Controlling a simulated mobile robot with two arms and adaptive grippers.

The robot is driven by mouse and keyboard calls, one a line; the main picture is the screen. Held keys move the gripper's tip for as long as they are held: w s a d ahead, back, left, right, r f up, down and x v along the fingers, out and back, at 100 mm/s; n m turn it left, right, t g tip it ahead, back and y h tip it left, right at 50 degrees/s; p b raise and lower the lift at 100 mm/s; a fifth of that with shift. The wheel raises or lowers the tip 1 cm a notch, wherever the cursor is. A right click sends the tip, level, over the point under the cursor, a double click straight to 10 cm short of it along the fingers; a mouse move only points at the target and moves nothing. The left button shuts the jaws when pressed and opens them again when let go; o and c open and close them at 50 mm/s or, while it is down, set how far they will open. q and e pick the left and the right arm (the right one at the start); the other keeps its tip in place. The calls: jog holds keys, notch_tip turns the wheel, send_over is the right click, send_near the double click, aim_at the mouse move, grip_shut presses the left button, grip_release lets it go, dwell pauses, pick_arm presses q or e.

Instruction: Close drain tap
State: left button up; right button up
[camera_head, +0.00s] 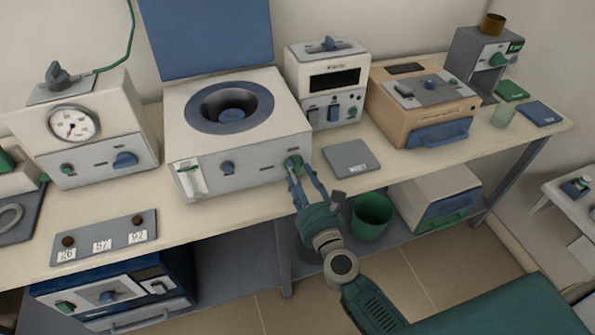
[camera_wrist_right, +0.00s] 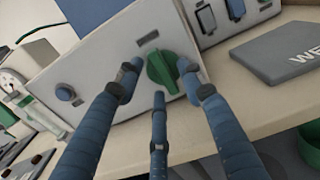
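A green tap knob (camera_head: 293,161) sits at the right end of the front panel of a white bench unit (camera_head: 240,160) with a round dark bowl in its top. The knob also shows in the wrist view (camera_wrist_right: 168,72), its grip bar tilted. My right gripper (camera_head: 300,178) is at the knob, coming from the front and below. In the wrist view my right gripper (camera_wrist_right: 160,80) has its fingers spread, one left of the knob, one right and one below. The right fingertip is very near the knob; I cannot tell if it touches. My left gripper is not in view.
A grey "WET" mat (camera_head: 350,158) lies right of the unit. A green bin (camera_head: 371,216) stands on the lower shelf behind my right arm. A white unit with a display (camera_head: 328,85) and a tan unit (camera_head: 420,105) stand further right. A gauge unit (camera_head: 80,130) stands left.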

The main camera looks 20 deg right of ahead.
jog(key=shift+w, duration=0.25)
grip_shut()
jog(key=n+p, duration=0.1)
jog(key=n, duration=0.2)
jog(key=shift+n, duration=0.4)
jog(key=n+p, duration=0.1)
jog(key=n, duration=0.4)
jog(key=shift+f+n, duration=0.15)
jog(key=shift+n, duration=0.15)
jog(key=n+p, duration=0.1)
jog(key=n, duration=0.3)
jog(key=shift+f, duration=0.1)
jog(key=shift+d+f+n+p, duration=0.15)
jog(key=shift+n+p, duration=0.6)
jog(key=shift+n, duration=1.55)
